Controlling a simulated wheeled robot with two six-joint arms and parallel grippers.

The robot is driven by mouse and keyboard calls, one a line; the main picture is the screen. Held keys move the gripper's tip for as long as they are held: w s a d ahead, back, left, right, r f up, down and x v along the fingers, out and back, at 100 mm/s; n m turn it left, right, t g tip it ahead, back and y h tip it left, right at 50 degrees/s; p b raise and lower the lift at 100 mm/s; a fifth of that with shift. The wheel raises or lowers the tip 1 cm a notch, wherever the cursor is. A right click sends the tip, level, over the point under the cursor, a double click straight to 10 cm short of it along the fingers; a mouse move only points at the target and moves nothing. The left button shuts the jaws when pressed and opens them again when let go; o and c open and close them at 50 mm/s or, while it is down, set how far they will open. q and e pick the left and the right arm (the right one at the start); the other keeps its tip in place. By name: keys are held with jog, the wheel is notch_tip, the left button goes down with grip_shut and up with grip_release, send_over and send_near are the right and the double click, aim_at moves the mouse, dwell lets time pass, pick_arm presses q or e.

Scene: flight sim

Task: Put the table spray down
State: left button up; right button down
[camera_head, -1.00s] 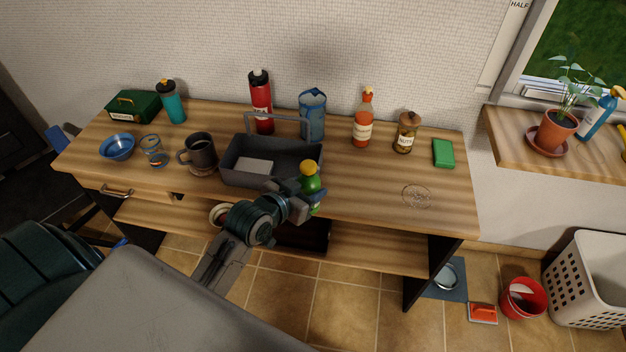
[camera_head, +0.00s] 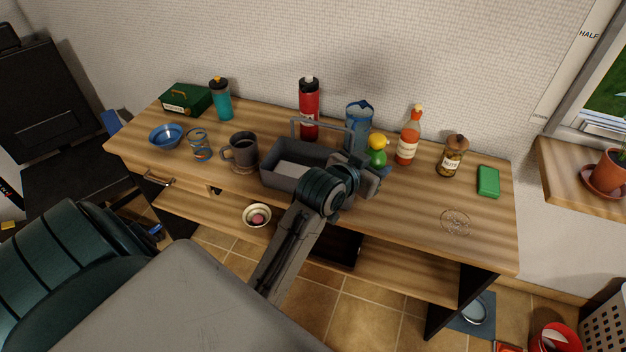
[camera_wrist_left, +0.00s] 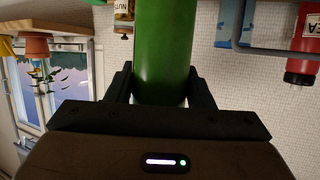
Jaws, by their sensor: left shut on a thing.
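The table spray, a green bottle with a yellow top (camera_head: 377,153), shows right of the grey caddy and in front of the blue pitcher. My left gripper (camera_head: 374,176) is shut on it. In the left wrist view the green body (camera_wrist_left: 165,50) stands between the two dark fingers, and its ends are not both visible. The gripper and wrist hide the bottle's lower part in the head view, so I cannot tell whether it touches the wooden table (camera_head: 420,210). My right gripper is not in view.
The grey caddy (camera_head: 278,177) is close on the left. The blue pitcher (camera_head: 358,120), an orange sauce bottle (camera_head: 408,146) and a nuts jar (camera_head: 451,160) stand behind and to the right. A green sponge (camera_head: 488,181) lies farther right. The front right tabletop is mostly clear.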

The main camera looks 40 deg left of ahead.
pick_arm(q)
jog(key=w+a+f+m+h+b, duration=0.15)
jog(key=w+a, duration=0.35)
jog(key=a, duration=0.7)
jog(key=shift+n, duration=0.25)
jog(key=f, duration=0.5)
jog(key=f+p, duration=0.1)
jog(key=f, duration=0.4)
jog(key=shift+s+d, duration=0.1)
jog(key=shift+s, duration=0.1)
jog(key=shift+f, duration=0.2)
jog(key=o, duration=1.1)
jog(key=shift+g, duration=0.3)
jog(key=shift+o, duration=0.2)
jog(key=shift+r, duration=0.1)
jog(key=shift+s+r, duration=0.15)
jog(key=v, duration=1.1)
jog(key=shift+s, duration=0.4)
